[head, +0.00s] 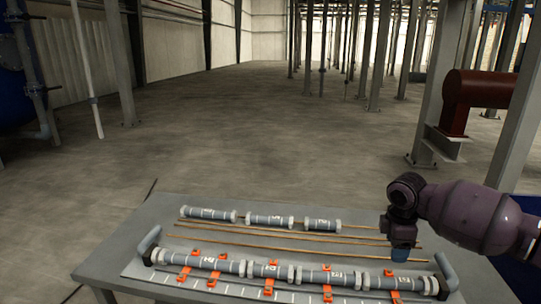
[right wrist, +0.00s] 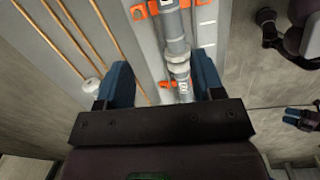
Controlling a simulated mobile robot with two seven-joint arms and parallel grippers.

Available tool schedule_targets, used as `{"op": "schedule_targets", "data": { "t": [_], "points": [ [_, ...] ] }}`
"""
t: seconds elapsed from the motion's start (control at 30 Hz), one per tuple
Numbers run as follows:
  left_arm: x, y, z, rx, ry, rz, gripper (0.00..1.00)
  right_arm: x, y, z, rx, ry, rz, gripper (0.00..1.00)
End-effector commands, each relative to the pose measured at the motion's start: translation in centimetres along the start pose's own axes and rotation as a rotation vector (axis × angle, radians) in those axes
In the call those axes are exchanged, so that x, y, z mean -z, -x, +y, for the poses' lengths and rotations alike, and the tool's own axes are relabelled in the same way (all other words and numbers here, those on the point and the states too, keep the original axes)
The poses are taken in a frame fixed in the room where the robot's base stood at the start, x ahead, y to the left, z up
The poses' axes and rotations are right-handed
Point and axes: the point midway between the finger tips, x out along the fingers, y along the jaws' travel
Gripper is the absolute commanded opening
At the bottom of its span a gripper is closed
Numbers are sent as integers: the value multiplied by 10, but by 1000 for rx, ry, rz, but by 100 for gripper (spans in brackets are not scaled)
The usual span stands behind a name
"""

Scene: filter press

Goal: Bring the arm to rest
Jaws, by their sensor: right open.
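My right gripper (head: 403,254) comes in from the right in the head view and points down over the right end of the near row of grey cylinders (head: 270,270). In the right wrist view its two blue fingers (right wrist: 163,82) are wide apart. A grey pipe with a pale collar (right wrist: 178,60) shows between and beyond them, and nothing is gripped. What looks like my left gripper (right wrist: 300,118) is small at the right edge of the wrist view, over the floor; its jaws are too small to judge. The left arm is not in the head view.
The grey table (head: 105,262) carries the near row with orange clamps (head: 268,287), thin copper-coloured rods (head: 290,238) and a back row of grey cylinders (head: 270,220). Grey upright handles (head: 149,240) stand at the near row's ends. Floor beyond the table is clear; a steel column (head: 440,90) stands right.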

Motion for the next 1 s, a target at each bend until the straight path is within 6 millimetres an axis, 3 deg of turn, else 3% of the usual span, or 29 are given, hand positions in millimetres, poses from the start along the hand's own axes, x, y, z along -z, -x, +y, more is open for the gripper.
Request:
{"op": "schedule_targets", "data": {
  "t": [0.17,0.23,0.43,0.6,0.7,0.83,1.0],
  "points": [
    [0,0,0,0,0,0,61,24,18,34,-250,-104,119,61],
    [0,0,0,0,0,0,61,44,32,45,-352,-123,195,61],
    [0,0,0,0,-1,-1,61,101,44,47,-548,-165,444,61],
    [-1,0,0,0,-1,-1,61,141,33,22,-635,-213,678,61],
    [-1,0,0,0,-1,-2,61,155,22,0,-660,-255,802,61],
    [-1,0,0,0,-1,-2,61,164,8,-29,-679,-323,941,61],
    [-1,0,0,0,-1,-2,61,158,-14,-67,-695,-428,1067,61]
  ]
}}
